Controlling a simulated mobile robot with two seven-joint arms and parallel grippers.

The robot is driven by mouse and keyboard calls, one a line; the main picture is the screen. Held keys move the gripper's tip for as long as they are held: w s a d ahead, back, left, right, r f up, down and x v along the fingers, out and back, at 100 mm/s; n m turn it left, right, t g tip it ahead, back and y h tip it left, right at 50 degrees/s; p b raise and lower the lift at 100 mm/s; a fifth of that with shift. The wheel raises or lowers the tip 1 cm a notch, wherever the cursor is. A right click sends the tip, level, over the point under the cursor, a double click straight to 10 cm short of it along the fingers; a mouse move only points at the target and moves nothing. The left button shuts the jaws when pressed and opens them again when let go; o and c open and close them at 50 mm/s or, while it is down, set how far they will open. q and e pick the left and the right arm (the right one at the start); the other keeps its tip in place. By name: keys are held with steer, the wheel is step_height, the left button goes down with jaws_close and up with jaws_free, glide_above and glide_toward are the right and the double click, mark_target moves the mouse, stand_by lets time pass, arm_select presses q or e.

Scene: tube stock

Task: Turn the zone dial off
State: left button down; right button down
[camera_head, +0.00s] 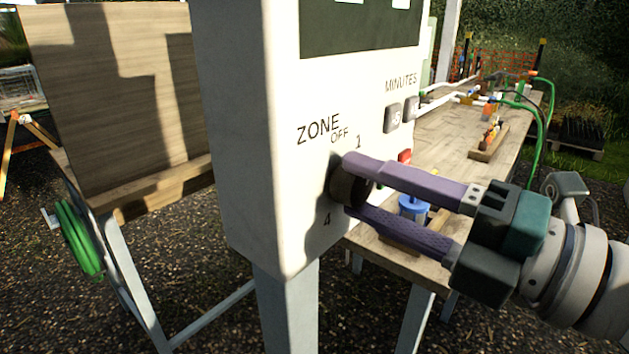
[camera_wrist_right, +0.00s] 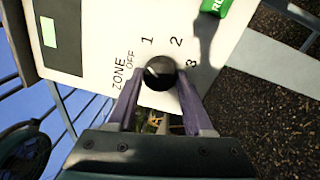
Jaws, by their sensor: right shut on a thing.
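The zone dial (camera_head: 341,188) is a dark round knob on the front of a white control box (camera_head: 235,130), below the words ZONE and OFF. My right gripper (camera_head: 354,187) is shut on the dial, with one purple finger above it and one below. In the right wrist view the dial (camera_wrist_right: 160,73) sits between the two fingertips (camera_wrist_right: 159,82), with OFF, 1, 2 and 3 printed around it. A pale mark shows on the dial's face, but I cannot tell surely which label it points at. My left gripper is not in view.
Grey buttons (camera_head: 393,118) sit under MINUTES on the box. A green button (camera_wrist_right: 216,6) shows in the right wrist view. Behind the box a wooden table (camera_head: 450,140) carries pipes, green hose and a blue-topped item (camera_head: 413,207). A wooden panel (camera_head: 110,90) stands at left.

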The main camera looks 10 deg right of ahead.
steer(key=n+b, duration=0.1)
steer(key=n, duration=0.4)
steer(key=shift+n+g+b, duration=0.3)
steer(key=shift+n+b, duration=0.15)
steer(key=shift+n, duration=0.45)
steer(key=shift+c, duration=1.5)
jaws_free()
